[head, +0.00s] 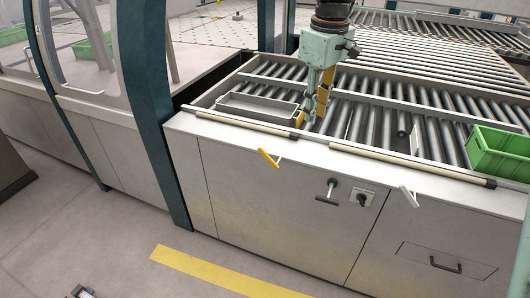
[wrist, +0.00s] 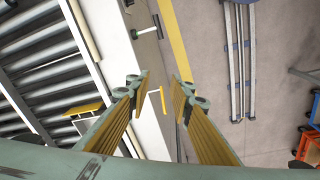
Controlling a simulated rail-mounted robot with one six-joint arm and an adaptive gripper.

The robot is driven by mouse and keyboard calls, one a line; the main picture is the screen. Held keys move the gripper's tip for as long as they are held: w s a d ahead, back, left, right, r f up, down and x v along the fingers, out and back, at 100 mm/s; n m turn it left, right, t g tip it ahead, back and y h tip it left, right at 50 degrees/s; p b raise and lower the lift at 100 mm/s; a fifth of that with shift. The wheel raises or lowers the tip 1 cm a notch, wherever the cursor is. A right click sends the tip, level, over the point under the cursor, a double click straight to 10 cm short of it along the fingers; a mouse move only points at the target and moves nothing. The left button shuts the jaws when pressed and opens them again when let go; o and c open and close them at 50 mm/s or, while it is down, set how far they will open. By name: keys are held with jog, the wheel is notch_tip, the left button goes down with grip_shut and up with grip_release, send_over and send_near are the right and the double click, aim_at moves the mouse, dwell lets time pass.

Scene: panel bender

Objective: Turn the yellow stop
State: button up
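The yellow stop (head: 268,158) is a short yellow bar on a pale stem at the top front edge of the grey cabinet, tilted in the head view. In the wrist view the yellow stop (wrist: 162,103) lies between the lines of my two fingers, beyond their tips; it is not held. My gripper (head: 312,112) points down above the rollers, behind and to the right of the stop in the head view. In the wrist view my gripper (wrist: 161,78) is open, with nothing between its ribbed fingers.
A grey tray (head: 255,107) lies on the rollers left of my gripper. A green crate (head: 500,155) stands at the right. The cabinet front carries a black T-handle (head: 328,193), a rotary switch (head: 363,200) and a white handle (head: 409,196).

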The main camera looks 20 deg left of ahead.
jog(key=w+a+f+n+p, duration=0.25)
jog(key=w+a+f, duration=0.3)
jog(key=a, duration=0.45)
jog(key=n+g+p, duration=0.1)
jog(key=n+p, duration=0.1)
send_over(265, 152)
notch_tip(265, 152, down, 7)
jog(key=shift+f, duration=0.1)
jog(key=shift+f, duration=6.9)
grip_shut()
